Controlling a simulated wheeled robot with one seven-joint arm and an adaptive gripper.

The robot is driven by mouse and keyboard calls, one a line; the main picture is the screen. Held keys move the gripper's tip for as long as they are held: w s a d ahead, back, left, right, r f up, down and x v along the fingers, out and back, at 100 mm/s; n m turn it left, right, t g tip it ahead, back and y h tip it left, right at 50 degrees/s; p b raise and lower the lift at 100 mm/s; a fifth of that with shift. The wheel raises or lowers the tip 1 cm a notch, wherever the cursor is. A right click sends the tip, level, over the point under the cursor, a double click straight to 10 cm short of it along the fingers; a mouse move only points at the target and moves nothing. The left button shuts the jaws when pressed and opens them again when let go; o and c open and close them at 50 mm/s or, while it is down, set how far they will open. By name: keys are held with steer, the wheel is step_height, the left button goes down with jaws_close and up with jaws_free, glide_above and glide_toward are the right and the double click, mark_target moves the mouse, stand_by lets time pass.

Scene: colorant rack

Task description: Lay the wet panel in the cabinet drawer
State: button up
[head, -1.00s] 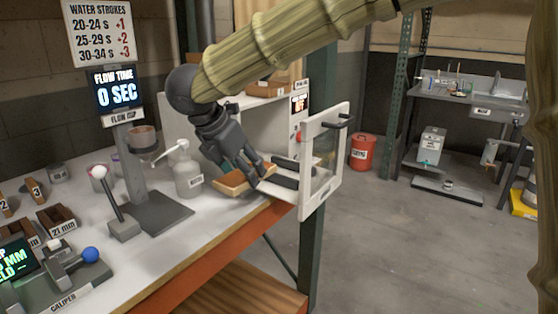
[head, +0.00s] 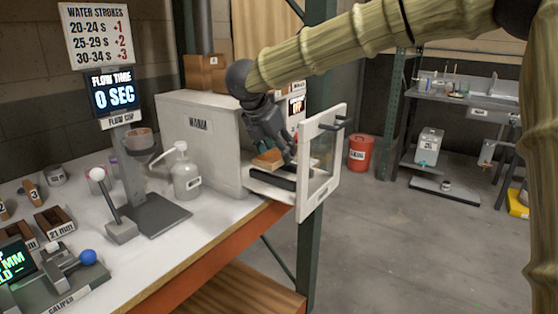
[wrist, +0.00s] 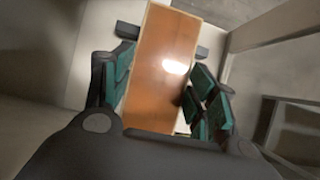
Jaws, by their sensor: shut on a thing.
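The wet panel, a flat orange-brown board (head: 268,159), is held by my gripper (head: 279,158) just above the drawer. In the wrist view the glossy panel (wrist: 160,62) lies lengthwise between green-padded fingers on both sides, with a bright reflection on its face. The pulled-out drawer (head: 262,192) has a white frame, dark bars inside and a windowed front panel (head: 320,165) with a dark handle. It extends from the white cabinet (head: 208,128). My gripper hides part of the drawer. I cannot tell whether the panel touches the bars.
A pump bottle (head: 186,178) stands left of the cabinet on the bench. The flow cup stand (head: 130,165), a white-knobbed lever (head: 108,200) and a caliper (head: 70,275) are farther left. A green post (head: 316,240) stands beside the drawer. The floor to the right is open.

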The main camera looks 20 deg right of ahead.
mark_target(277, 154)
steer(key=shift+a+x, duration=0.1)
steer(key=shift+x, duration=0.8)
steer(key=shift+a+x, duration=0.15)
steer(key=shift+x, duration=0.75)
steer(key=shift+s+f, duration=0.2)
steer(key=shift+f, duration=0.05)
steer(key=shift+f, duration=0.1)
steer(key=o, duration=1)
steer(key=shift+o, duration=0.2)
steer(key=shift+v, duration=3.9)
steer(key=shift+d, duration=0.1)
